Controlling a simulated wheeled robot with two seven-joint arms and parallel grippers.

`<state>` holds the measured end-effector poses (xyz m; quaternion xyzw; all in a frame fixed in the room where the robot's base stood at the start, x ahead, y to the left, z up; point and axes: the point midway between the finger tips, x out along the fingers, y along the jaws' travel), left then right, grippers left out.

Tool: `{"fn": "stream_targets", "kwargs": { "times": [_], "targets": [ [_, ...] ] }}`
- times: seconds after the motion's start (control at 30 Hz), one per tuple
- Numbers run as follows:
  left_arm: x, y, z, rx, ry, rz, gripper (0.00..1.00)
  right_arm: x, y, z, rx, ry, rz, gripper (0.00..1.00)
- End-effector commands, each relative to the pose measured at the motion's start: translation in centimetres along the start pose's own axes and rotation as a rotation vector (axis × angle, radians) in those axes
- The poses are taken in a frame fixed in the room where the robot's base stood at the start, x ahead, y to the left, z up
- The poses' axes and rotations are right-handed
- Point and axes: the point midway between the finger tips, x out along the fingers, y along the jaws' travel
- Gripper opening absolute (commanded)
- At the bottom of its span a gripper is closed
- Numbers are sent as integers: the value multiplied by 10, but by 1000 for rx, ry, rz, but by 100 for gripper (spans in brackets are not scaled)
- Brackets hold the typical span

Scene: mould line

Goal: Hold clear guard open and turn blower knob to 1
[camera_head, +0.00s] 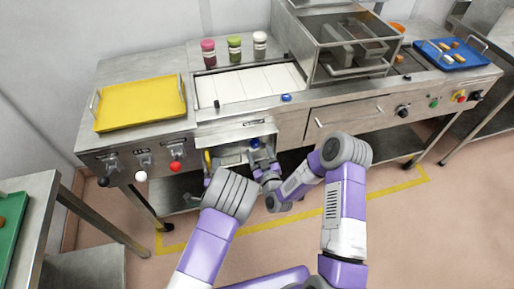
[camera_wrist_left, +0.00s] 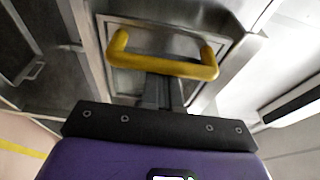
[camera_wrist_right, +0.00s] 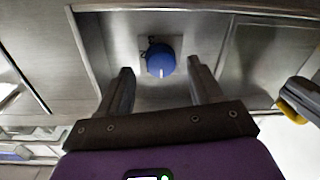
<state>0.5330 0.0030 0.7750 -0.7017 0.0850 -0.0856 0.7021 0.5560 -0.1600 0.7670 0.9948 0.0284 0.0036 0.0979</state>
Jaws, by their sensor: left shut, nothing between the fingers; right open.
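The blue blower knob (camera_wrist_right: 160,60) sits on a metal panel in a recess under the counter; a pale mark on it points down in the right wrist view. It also shows in the head view (camera_head: 255,143). My right gripper (camera_wrist_right: 160,68) is open, its fingers on either side of the knob; contact cannot be told. A yellow handle (camera_wrist_left: 165,62) shows in the left wrist view, and at the recess's left in the head view (camera_head: 207,158). My left gripper (camera_wrist_left: 165,92) is shut and empty, its fingers close by the handle. I cannot clearly make out the guard's clear pane.
A yellow tray (camera_head: 140,103) lies on the left counter, above a red knob (camera_head: 176,166) and a white knob (camera_head: 141,176). Several bottles stand behind the white belt (camera_head: 250,83). A blue tray (camera_head: 452,54) is at the right.

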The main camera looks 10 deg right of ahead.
Motion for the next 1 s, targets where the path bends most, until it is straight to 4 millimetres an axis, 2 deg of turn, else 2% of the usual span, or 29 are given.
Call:
{"fn": "stream_targets", "kwargs": {
  "times": [0.2, 0.57, 0.9, 0.93, 1.0],
  "targets": [
    [0, -1, 2, 2, -6, -1, 0, 22, -1, 0, 1, 0, -1, 65],
    [0, -1, 2, 2, -6, -1, 0, 26, 0, 0, 1, -1, -1, 65],
    [0, -1, 2, 2, -6, -1, 0, 26, 0, 0, 1, -1, -1, 13],
    [0, -1, 2, 2, -6, -1, 0, 26, 0, 0, 1, -1, -1, 9],
    [0, -1, 2, 2, -6, -1, 0, 26, 0, 0, 1, -1, -1, 9]
  ]
}}
